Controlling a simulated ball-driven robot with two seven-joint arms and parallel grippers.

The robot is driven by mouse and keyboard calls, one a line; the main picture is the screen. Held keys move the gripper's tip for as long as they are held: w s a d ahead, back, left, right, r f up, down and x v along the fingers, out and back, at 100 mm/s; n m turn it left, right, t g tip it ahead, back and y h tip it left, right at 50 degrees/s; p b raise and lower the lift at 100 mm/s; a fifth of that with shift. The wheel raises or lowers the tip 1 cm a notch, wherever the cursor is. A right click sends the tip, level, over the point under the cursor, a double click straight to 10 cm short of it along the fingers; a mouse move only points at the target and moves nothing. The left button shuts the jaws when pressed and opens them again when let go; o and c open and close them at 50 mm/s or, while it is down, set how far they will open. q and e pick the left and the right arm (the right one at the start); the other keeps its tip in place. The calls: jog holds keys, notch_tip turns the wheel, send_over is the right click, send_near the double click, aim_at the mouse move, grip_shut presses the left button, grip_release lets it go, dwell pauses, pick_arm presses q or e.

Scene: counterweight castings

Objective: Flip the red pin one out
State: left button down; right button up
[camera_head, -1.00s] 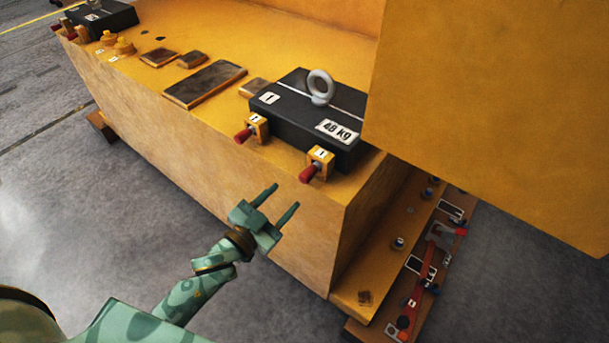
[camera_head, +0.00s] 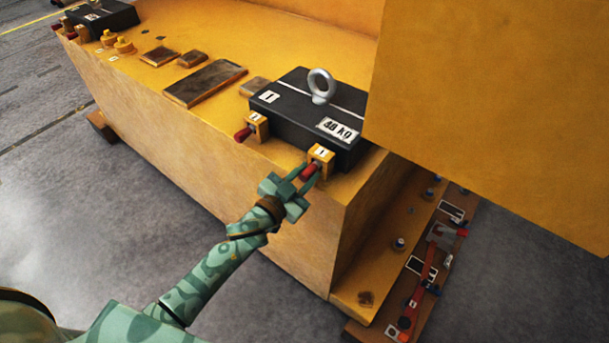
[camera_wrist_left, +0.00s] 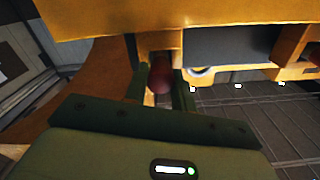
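A dark casting (camera_head: 300,112) marked 1 and 48 KG, with a pale lifting ring, lies on the yellow ledge. Two yellow pin blocks stand along its front edge, each with a red-handled pin. My left gripper (camera_head: 307,173) is at the right-hand red pin (camera_head: 309,172), its fingers open on either side of the handle. In the left wrist view the red handle (camera_wrist_left: 160,76) sits between the two fingers (camera_wrist_left: 159,88), with gaps visible beside it. The left-hand red pin (camera_head: 243,134) stands free. My right gripper is not in view.
A second dark casting (camera_head: 103,17) with its own pins is at the far left of the ledge (camera_head: 220,120). A large yellow panel (camera_head: 490,120) blocks the right. A board (camera_head: 425,275) with tools lies low at right.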

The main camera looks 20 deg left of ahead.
aim_at(303, 178)
pick_arm(q)
jog(key=shift+s+a, duration=0.1)
jog(key=shift+s, duration=0.25)
jog(key=p+v, duration=0.1)
jog(key=v, duration=0.3)
jog(key=shift+p, duration=0.4)
jog(key=shift+f, duration=0.15)
jog(key=c, duration=1.1)
grip_release()
jog(key=shift+s, duration=0.1)
jog(key=shift+c, duration=0.2)
jog(key=shift+a, duration=0.1)
jog(key=shift+s, duration=0.15)
jog(key=v, duration=1.6)
